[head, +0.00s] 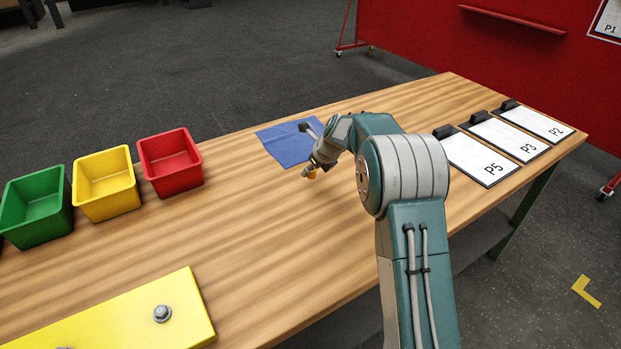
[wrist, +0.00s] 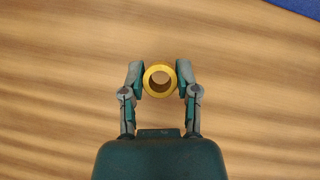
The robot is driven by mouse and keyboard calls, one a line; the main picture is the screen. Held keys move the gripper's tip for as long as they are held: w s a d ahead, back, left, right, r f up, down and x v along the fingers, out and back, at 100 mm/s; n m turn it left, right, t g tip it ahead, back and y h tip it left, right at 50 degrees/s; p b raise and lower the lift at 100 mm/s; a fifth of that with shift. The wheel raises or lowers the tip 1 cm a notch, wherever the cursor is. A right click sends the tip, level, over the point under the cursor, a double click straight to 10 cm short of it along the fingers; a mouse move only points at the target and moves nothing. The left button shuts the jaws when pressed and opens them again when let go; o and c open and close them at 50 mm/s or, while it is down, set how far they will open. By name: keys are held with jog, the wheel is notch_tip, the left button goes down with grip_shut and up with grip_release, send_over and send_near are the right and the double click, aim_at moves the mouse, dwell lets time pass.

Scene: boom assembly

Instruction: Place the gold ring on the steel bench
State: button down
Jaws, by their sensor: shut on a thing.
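The gold ring (wrist: 147,81) is between my gripper's two fingers in the wrist view, with its round hole facing the camera. My gripper (wrist: 160,82) is shut on the ring, one finger touching each side. In the head view the ring (head: 311,174) shows small and gold under my gripper (head: 310,170), over the wooden table near the blue cloth. I cannot tell how far above the table it is. I cannot make out a steel bench for certain in either view.
The wooden table (head: 270,220) holds green (head: 35,212), yellow (head: 105,190) and red (head: 170,170) bins at left. A blue cloth (head: 285,145) lies behind my gripper. A yellow plate (head: 130,325) with bolts is at front left. Clipboards (head: 482,160) lie at right. The middle is clear.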

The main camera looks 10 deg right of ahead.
aim_at(310, 185)
jog(key=shift+w+d+f, duration=0.1)
jog(key=shift+w+f, duration=0.1)
notch_tip(310, 185, down, 3)
jog(key=shift+w+f, duration=0.1)
jog(key=shift+w, duration=0.05)
jog(key=shift+a+f, duration=0.1)
jog(key=shift+a, duration=0.2)
jog(key=shift+d+f, duration=0.1)
jog(key=shift+c, duration=1.8)
grip_release()
jog(key=shift+d, duration=0.1)
